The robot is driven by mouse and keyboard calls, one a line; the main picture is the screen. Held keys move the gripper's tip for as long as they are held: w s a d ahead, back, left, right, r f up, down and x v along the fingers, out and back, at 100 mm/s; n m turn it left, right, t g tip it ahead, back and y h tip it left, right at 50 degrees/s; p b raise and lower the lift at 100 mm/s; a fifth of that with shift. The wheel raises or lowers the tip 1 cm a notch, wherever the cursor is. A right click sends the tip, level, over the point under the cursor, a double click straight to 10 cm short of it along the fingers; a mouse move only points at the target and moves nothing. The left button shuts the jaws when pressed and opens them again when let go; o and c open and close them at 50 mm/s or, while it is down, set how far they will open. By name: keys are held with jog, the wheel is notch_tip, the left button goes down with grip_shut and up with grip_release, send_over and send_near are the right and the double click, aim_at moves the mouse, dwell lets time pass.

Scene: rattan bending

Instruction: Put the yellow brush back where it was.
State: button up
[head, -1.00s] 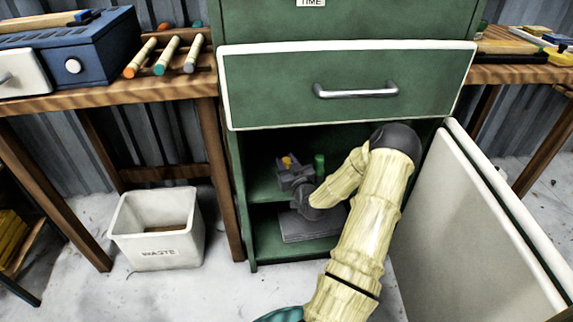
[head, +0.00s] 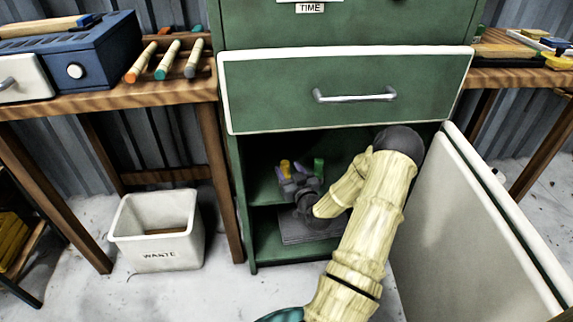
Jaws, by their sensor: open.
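A small upright yellow thing, probably the yellow brush (head: 285,167), shows inside the open green cabinet (head: 247,235), at the shelf level. Its lower part is hidden behind my gripper (head: 291,184), and I cannot tell what it rests on. My gripper reaches into the cabinet, just in front of and below the yellow piece. Its jaws are open. Whether the jaws still surround or touch the yellow piece cannot be told at this size. A green upright item (head: 318,166) stands just to the right of it.
The white cabinet door (head: 450,220) stands open at the right. A white-edged drawer (head: 345,75) is above my arm. A grey slab (head: 300,232) lies on the lower level. A white waste bin (head: 157,235) stands on the floor at the left, beside the workbench (head: 110,97).

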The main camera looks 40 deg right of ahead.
jog(key=p+v, duration=0.2)
jog(key=v, duration=0.7)
dwell(0.4)
jog(key=w+a+r+n+g+y, duration=0.1)
jog(key=w+a+n+g+y, duration=0.2)
jog(key=a, duration=0.4)
jog(key=w+a+n+g+y, duration=0.2)
jog(key=a+g, duration=0.2)
jog(key=a, duration=0.2)
jog(key=s+a+r+m+g, duration=0.1)
jog(key=s+a+r+g, duration=0.2)
jog(key=s+a+r, duration=0.2)
jog(key=s+a+r+g, duration=0.4)
jog(key=s+a, duration=0.4)
jog(key=a, duration=0.4)
jog(key=shift+s+r+m+g, duration=0.3)
jog(key=shift+s+r+m, duration=0.1)
jog(key=shift+r, duration=0.4)
jog(key=shift+a, duration=0.1)
